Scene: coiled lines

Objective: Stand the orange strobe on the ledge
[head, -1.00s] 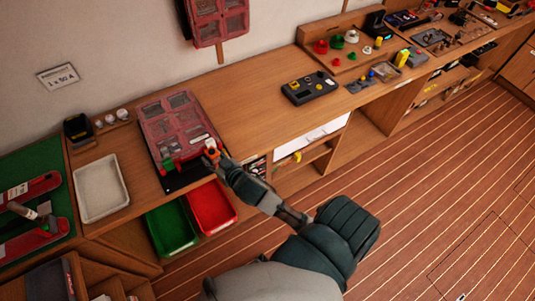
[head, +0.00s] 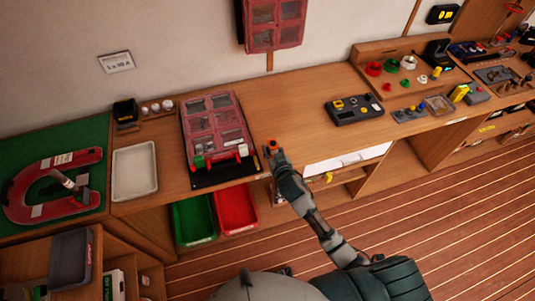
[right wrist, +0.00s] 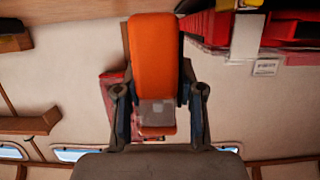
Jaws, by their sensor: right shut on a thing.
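The orange strobe (head: 272,146) is in my right gripper (head: 271,154), above the front of the wooden bench, just right of the red organiser case (head: 212,125). In the right wrist view the strobe (right wrist: 155,50) is a long orange body with a clear block at one end, between the two fingers (right wrist: 160,112). It looks clear of the bench, though the head view leaves the gap hard to judge. A raised wooden ledge (head: 375,50) runs along the back right of the bench, near red, green and white round parts. My left gripper is not in view.
A black device with yellow parts (head: 355,109) lies on the bench to the right. A white tray (head: 134,172) sits at left. Green (head: 194,220) and red (head: 236,209) bins are below the front edge. Bare bench lies between the case and the black device.

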